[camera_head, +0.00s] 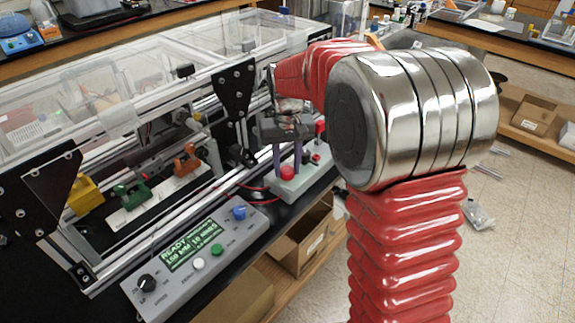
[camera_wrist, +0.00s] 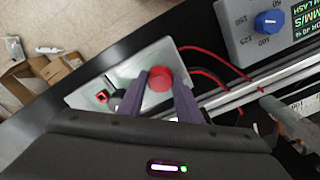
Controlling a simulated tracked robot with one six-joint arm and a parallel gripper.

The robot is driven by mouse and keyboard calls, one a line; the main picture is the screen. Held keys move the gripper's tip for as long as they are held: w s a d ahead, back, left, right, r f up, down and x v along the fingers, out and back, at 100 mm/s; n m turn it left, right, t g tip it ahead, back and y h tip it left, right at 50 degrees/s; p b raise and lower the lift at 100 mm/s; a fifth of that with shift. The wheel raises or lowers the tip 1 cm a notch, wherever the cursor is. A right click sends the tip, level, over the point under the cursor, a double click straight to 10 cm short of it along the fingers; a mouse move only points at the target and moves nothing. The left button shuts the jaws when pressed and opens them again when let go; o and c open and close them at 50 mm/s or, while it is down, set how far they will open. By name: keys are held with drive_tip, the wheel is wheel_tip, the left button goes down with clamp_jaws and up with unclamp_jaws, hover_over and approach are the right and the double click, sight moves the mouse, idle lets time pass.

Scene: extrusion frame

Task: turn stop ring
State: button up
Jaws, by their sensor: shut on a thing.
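The red round stop ring (camera_head: 287,173) sits on top of a pale grey box at the bench edge. It also shows in the wrist view (camera_wrist: 160,77). My gripper (camera_head: 288,164) reaches down over it from above. In the wrist view my gripper (camera_wrist: 160,82) has one purple finger on each side of the ring, shut on it. The fingers hide parts of the ring's sides. Any mark showing how far the ring is turned cannot be made out.
The grey box (camera_head: 302,184) also bears small red and black controls and red cables. A control panel (camera_head: 165,287) with a lit green display and a blue knob (camera_head: 239,212) lies to the left. The extrusion frame (camera_head: 200,185) stands behind. Cardboard boxes (camera_head: 300,240) lie below.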

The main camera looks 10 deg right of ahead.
sight(287, 169)
idle(0.3)
drive_tip(key=o, duration=1)
drive_tip(key=shift+o, duration=0.2)
wheel_tip(287, 169, up, 14)
drive_tip(key=shift+f, duration=0.15)
